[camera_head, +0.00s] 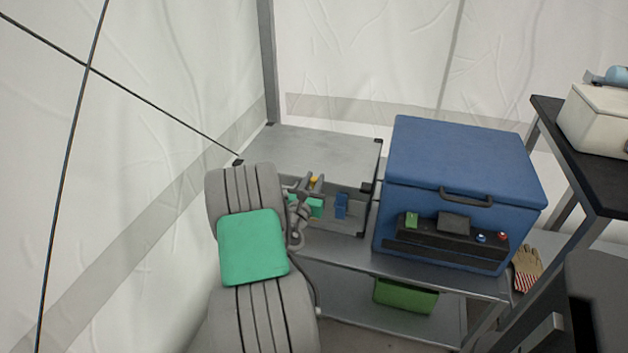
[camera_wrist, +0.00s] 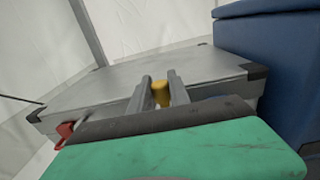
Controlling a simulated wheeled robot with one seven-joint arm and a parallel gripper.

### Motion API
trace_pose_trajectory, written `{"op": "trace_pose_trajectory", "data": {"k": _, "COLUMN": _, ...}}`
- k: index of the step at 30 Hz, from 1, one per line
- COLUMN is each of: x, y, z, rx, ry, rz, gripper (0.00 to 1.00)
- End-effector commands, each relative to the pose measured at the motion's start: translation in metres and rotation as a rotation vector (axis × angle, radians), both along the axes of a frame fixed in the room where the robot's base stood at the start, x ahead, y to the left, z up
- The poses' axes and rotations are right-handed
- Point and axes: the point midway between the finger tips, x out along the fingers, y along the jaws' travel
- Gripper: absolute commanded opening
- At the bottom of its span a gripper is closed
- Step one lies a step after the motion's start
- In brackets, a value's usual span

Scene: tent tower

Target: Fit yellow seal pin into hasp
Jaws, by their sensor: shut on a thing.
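The yellow seal pin (camera_wrist: 161,94) is held between the two fingers of my gripper (camera_wrist: 163,88) in the wrist view. In the head view the yellow pin (camera_head: 314,181) shows as a small spot at my gripper (camera_head: 308,186), in front of the grey metal case (camera_head: 325,150). The pin's lower part is hidden by the gripper body. A red part (camera_wrist: 66,131) sits on the case's front left in the wrist view; I cannot tell whether it belongs to the hasp. The hasp itself is not clearly visible.
A blue cooler box (camera_head: 460,160) stands close to the right of the case, on the same metal shelf (camera_head: 400,268). Blue (camera_head: 341,205) and green (camera_head: 315,207) pieces are at the case's front. A green box (camera_head: 405,296) is below. A glove (camera_head: 527,268) hangs at right.

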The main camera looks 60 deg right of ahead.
Motion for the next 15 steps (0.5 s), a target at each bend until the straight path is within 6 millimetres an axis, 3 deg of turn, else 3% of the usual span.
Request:
{"op": "trace_pose_trajectory", "data": {"k": 12, "x": 0.0, "y": 0.0001, "z": -0.0115, "rx": 0.0, "ry": 0.0, "rz": 0.0, "gripper": 0.0}}
{"op": "trace_pose_trajectory", "data": {"k": 13, "x": 0.0, "y": 0.0001, "z": -0.0103, "rx": 0.0, "ry": -0.001, "rz": 0.0, "gripper": 0.25}}
{"op": "trace_pose_trajectory", "data": {"k": 15, "x": -0.0002, "y": 0.0003, "z": -0.0107, "rx": 0.001, "ry": 0.0, "rz": 0.0, "gripper": 0.31}}
